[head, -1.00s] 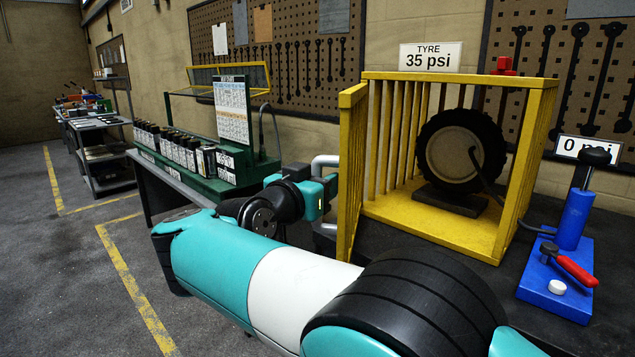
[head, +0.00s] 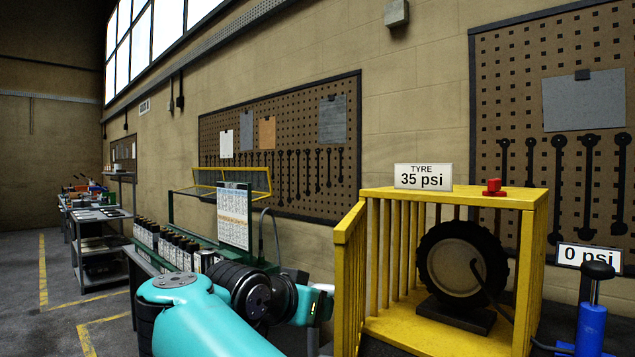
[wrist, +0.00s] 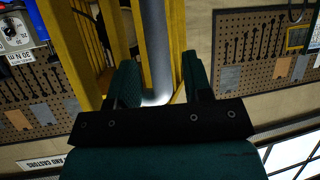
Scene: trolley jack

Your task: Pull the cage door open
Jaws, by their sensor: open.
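The yellow cage (head: 450,196) stands on the bench with a black tyre (head: 462,262) inside. Its slatted door (head: 347,280) is swung out at the left front corner and seen nearly edge-on, so no bars cross the front opening. In the wrist view, yellow door slats (wrist: 72,45) fill the left of centre. A grey tubular handle (wrist: 155,40) runs between the two teal fingers of my gripper (wrist: 160,68). The fingers are apart on either side of it; contact cannot be told. In the head view my gripper is partly hidden beside the door.
A blue pump (head: 592,325) stands right of the cage, below a "0 psi" sign (head: 589,256). A "35 psi" sign (head: 423,177) and a red block (head: 494,187) are on top of the cage. A green rack (head: 190,240) stands to the left. Floor is free at far left.

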